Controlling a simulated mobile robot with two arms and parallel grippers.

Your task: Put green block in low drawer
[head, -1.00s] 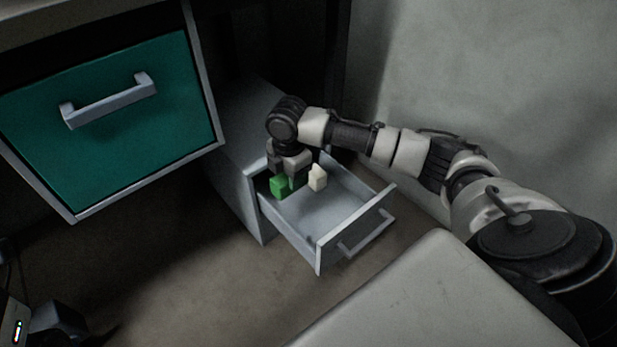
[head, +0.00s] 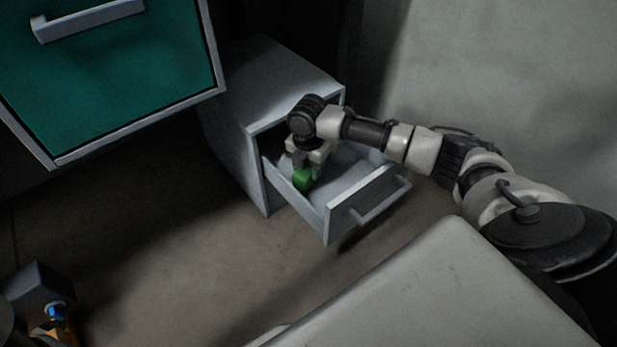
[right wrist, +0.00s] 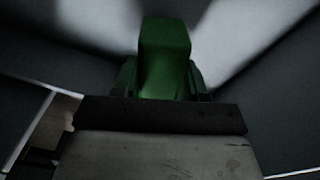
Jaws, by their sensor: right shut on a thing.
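The low drawer (head: 370,199) is pulled open from a small grey cabinet. My right gripper (head: 302,167) reaches down inside it, near the drawer's left side wall. The gripper is shut on the green block (head: 303,181), which shows below the fingers. In the right wrist view the green block (right wrist: 163,58) stands between the fingers, with grey drawer surfaces around it. I cannot tell whether the block touches the drawer floor.
A teal-fronted drawer (head: 120,85) with a grey handle hangs above at the left. The cabinet top (head: 270,80) is bare. A pale flat surface (head: 430,285) fills the lower right. The floor between is clear.

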